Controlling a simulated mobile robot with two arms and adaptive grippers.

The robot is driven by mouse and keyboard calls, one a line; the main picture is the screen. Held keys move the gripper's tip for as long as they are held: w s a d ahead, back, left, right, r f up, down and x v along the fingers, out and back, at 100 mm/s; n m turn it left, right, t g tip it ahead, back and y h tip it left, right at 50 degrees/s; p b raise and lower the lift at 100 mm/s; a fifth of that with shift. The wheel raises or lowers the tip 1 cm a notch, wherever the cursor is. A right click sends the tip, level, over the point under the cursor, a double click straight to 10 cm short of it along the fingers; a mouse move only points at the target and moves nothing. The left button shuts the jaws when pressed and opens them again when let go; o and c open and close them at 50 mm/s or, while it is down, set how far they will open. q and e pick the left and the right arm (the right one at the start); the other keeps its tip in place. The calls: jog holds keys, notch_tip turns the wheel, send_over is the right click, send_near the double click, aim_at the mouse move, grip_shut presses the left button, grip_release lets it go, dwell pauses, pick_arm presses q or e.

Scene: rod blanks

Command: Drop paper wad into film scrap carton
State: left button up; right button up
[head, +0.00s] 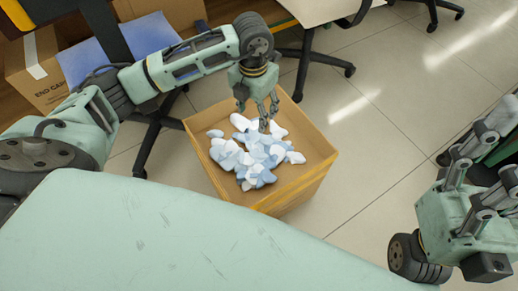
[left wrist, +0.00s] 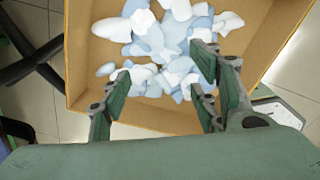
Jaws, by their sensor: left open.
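The carton (head: 315,152) is an open tan box on the floor in the middle of the head view, holding a heap of white and light blue crumpled wads (head: 250,155). My left gripper (head: 262,118) reaches down over the heap, near the carton's far side. In the left wrist view, its fingers (left wrist: 160,78) are spread apart, with wads (left wrist: 150,40) showing below and between them and none gripped. I cannot tell any one wad apart as the paper wad. My right gripper (head: 480,165) is at the right edge, partly cut off; its jaws are unclear.
A closed cardboard box (head: 35,70) stands at the left by a blue chair (head: 120,42). A desk (head: 315,10) and dark chair bases are behind the carton. Tiled floor (head: 370,140) is clear right of the carton.

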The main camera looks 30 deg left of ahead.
pick_arm(q)
notch_tip(320, 180, up, 10)
jog(key=shift+f, duration=0.2)
dwell(0.4)
